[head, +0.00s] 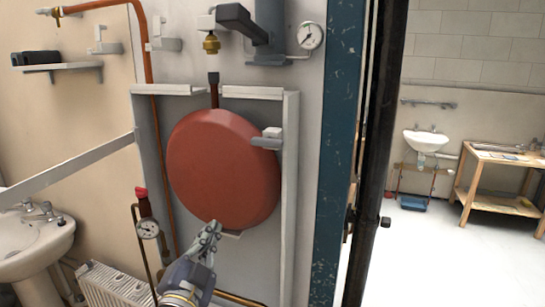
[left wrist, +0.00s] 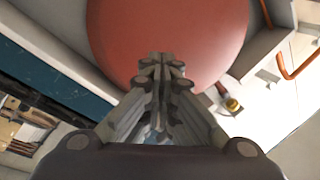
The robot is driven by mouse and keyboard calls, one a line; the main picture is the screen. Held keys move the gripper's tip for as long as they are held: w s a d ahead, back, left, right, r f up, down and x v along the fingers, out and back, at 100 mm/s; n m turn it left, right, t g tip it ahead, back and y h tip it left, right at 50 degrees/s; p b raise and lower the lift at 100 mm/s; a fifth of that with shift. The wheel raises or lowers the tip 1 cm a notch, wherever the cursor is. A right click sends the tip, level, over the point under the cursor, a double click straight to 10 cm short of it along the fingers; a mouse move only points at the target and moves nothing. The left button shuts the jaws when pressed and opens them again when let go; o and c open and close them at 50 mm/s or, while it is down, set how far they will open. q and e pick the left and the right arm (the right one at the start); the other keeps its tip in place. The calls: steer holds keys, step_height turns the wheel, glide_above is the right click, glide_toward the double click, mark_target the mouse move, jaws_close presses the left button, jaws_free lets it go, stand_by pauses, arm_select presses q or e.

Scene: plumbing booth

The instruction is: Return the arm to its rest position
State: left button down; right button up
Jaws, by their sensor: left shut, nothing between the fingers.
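My left gripper (head: 209,236) is shut and empty. In the head view it points up, in front of the lower edge of a round red tank (head: 222,165) set in a pale wall frame. In the left wrist view the shut fingers (left wrist: 161,70) overlap the lower part of the red tank (left wrist: 170,30). I cannot tell whether the fingertips touch the tank. My right gripper is not in view.
A gauge with a red valve (head: 147,229) stands left of my left gripper. A white radiator (head: 115,287) and a sink (head: 35,240) are at lower left. A blue post (head: 340,130) bounds the right side. Open floor (head: 420,260) lies beyond.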

arm_select(q)
steer(key=s+a+f+n+g+y, duration=0.1)
steer(key=s+a+f+n+g, duration=0.2)
steer(key=f, duration=0.4)
steer(key=s+a+f+n+g+y, duration=0.1)
steer(key=s+f+g, duration=0.2)
steer(key=s+f, duration=0.35)
steer(key=s+a+f+n+g+y, duration=0.2)
steer(key=s+f, duration=0.1)
steer(key=f, duration=0.5)
steer(key=s+f+n+g+h, duration=0.1)
steer(key=s+f+g, duration=0.4)
steer(key=s, duration=0.6)
steer(key=s+f+n+g, duration=0.1)
steer(key=s+f+g, duration=0.4)
steer(key=s, duration=0.6)
step_height(320, 180, down, 27)
steer(key=s, duration=0.1)
steer(key=s+a+f, duration=0.2)
steer(key=s+f, duration=0.6)
steer(key=s+a+f+g, duration=0.1)
steer(key=s+f, duration=0.7)
steer(key=s, duration=0.1)
steer(key=shift+a+f, duration=0.15)
steer(key=shift+a, duration=0.25)
